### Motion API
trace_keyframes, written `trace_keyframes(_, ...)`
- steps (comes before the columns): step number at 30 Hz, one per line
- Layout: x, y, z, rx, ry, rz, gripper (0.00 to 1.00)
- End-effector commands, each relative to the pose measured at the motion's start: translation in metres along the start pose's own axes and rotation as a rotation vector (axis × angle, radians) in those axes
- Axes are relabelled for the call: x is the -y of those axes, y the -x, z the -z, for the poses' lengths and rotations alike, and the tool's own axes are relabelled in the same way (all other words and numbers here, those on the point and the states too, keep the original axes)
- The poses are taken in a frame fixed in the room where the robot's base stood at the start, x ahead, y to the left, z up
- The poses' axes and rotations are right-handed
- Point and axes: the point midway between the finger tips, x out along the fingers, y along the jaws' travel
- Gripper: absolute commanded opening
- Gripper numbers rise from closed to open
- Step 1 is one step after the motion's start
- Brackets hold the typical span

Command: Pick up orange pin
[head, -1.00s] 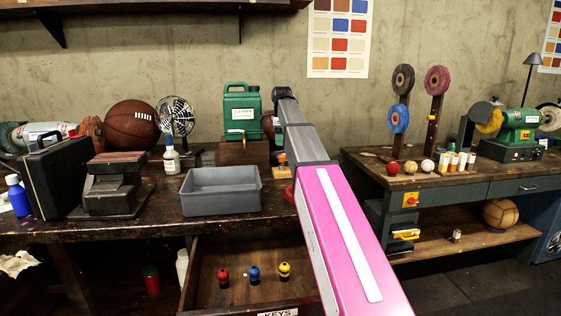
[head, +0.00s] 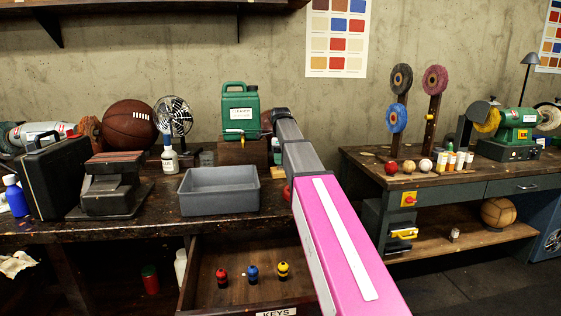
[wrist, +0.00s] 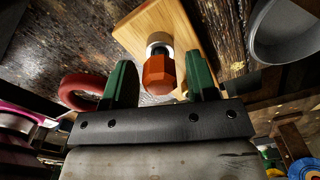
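The orange pin (wrist: 158,72) shows in the wrist view, with a faceted orange head and a pale and dark collar behind it. It is at a light wooden block (wrist: 180,28) on the dark bench. My gripper (wrist: 160,82) is open, with one green finger on each side of the pin's head and a visible gap to both. In the head view the pin and my gripper are hidden behind my pink and grey arm; only a bit of the wooden block (head: 278,172) shows.
A red ring (wrist: 82,88) lies beside the block. A grey bin (head: 219,204) stands to the left on the bench, and a green canister (head: 240,112) stands behind. An open drawer (head: 240,295) below holds red, blue and yellow knobbed pieces.

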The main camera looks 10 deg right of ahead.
Motion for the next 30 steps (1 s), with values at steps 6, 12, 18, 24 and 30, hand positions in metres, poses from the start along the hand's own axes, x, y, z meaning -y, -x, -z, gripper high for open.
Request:
trace_keyframes(6,0.0,0.0,0.0,0.0,0.0,0.0,0.1)
trace_keyframes(12,0.0,0.001,0.0,0.0,0.0,0.0,0.1)
trace_keyframes(18,0.001,0.008,0.0,0.0,0.0,0.001,0.1)
trace_keyframes(24,0.001,0.033,-0.001,0.001,0.0,0.002,0.1)
trace_keyframes(30,-0.02,0.059,-0.025,0.001,0.003,0.001,0.1)
